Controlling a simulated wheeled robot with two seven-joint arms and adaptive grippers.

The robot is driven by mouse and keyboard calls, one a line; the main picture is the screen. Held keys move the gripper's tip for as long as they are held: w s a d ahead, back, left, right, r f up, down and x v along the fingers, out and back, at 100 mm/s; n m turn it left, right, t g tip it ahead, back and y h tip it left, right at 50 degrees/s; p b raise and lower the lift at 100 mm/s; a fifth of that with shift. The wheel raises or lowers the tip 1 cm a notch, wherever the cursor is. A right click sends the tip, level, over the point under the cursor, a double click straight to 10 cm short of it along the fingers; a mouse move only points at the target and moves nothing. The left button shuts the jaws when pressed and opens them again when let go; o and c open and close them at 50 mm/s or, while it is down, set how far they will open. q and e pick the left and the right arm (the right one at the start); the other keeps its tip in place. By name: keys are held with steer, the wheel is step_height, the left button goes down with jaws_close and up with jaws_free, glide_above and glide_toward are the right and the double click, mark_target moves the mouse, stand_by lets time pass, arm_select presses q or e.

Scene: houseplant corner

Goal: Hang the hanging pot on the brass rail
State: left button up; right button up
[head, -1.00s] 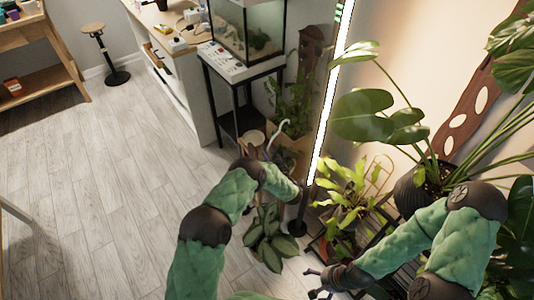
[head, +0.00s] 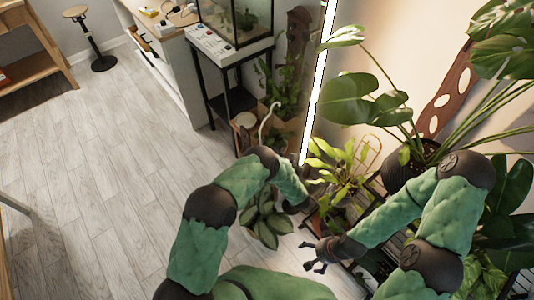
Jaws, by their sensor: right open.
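A bright green leafy plant (head: 343,172) stands right of the light strip, with a thin wire loop (head: 372,153) beside it. It may be the hanging pot; leaves and shadow mostly hide its pot. I cannot make out the brass rail. My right gripper (head: 312,258) is open and empty, low in the picture, below and left of that plant and apart from it. My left gripper (head: 304,204) is at the end of the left arm, near the foot of the light strip. Its fingers are small and dark against the clutter, so their state is unclear.
A tall light strip (head: 318,90) stands between the arms. A broad-leaved plant (head: 265,220) is on the floor below my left wrist. A large monstera (head: 350,98) fills the right side. A tank (head: 238,22) stands on a black table.

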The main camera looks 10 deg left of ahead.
arm_select(q)
steer(key=s+a+f+n+g+h, duration=0.2)
steer(key=s+a+f+n+g, duration=0.15)
steer(key=s+f+g, duration=0.55)
steer(key=s+a+f+n+g+h, duration=0.25)
steer(key=s+f+n+g, duration=0.2)
steer(key=s, duration=0.85)
steer(key=s+d+r+n+g+h, duration=0.1)
steer(key=s+d+n+g+h, duration=0.25)
steer(key=s, duration=0.35)
steer(key=s+d+n+g+h, duration=0.2)
steer(key=s+d+n+h, duration=0.25)
steer(key=s, duration=0.25)
step_height(320, 180, up, 6)
steer(key=w+d+n+t+h, duration=0.2)
steer(key=n+t, duration=0.3)
steer(key=n, duration=0.9)
steer(key=shift+w+t+h, duration=0.15)
steer(key=shift+t+h, duration=0.25)
steer(key=shift+h, duration=0.25)
